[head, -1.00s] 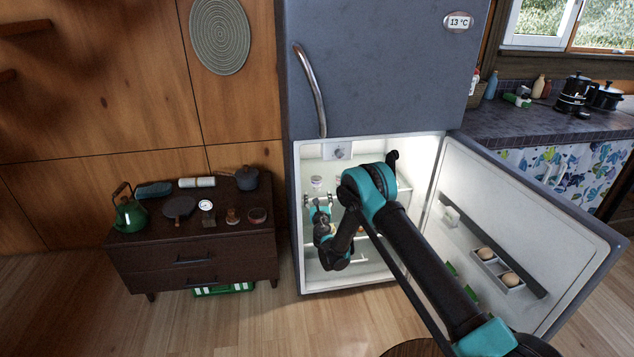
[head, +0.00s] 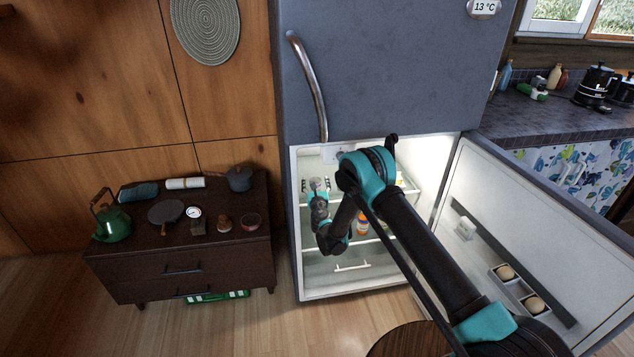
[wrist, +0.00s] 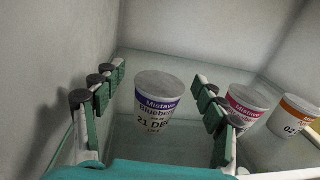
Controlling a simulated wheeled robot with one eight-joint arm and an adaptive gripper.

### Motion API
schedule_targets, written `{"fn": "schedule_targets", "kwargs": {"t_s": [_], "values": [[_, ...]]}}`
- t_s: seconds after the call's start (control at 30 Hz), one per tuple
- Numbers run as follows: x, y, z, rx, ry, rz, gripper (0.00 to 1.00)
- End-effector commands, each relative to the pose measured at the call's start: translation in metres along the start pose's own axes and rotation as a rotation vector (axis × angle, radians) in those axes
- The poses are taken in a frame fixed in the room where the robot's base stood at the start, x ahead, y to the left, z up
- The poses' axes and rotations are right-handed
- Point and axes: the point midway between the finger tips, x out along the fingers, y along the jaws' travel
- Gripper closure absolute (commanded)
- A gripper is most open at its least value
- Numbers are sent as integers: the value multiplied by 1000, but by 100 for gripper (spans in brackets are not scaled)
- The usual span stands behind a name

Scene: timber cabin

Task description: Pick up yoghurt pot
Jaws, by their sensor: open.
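A white yoghurt pot with a purple blueberry label (wrist: 158,112) stands upright on a glass fridge shelf in the wrist view. My gripper (wrist: 160,75) is open, with one green-padded finger on each side of this pot. I see gaps on both sides, so neither finger appears to touch it. A pot with a pink-red label (wrist: 246,104) stands just right of the right finger, which partly hides it. A pot with an orange label (wrist: 295,118) stands farther right. In the head view my gripper (head: 316,185) is inside the fridge at the upper left.
The fridge's open door (head: 560,240) stands to the right, with eggs in a holder. The left inner wall (wrist: 60,60) is close to my left finger. A dark chest (head: 180,260) stands left.

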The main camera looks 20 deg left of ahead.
Motion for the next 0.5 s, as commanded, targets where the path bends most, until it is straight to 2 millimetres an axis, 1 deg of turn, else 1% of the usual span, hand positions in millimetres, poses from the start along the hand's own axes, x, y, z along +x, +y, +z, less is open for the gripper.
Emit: {"fn": "schedule_targets", "kwargs": {"t_s": [0.27,0.5], "values": [[0,1,0,0,0,1,28],[0,1,0,0,0,1,58]]}}
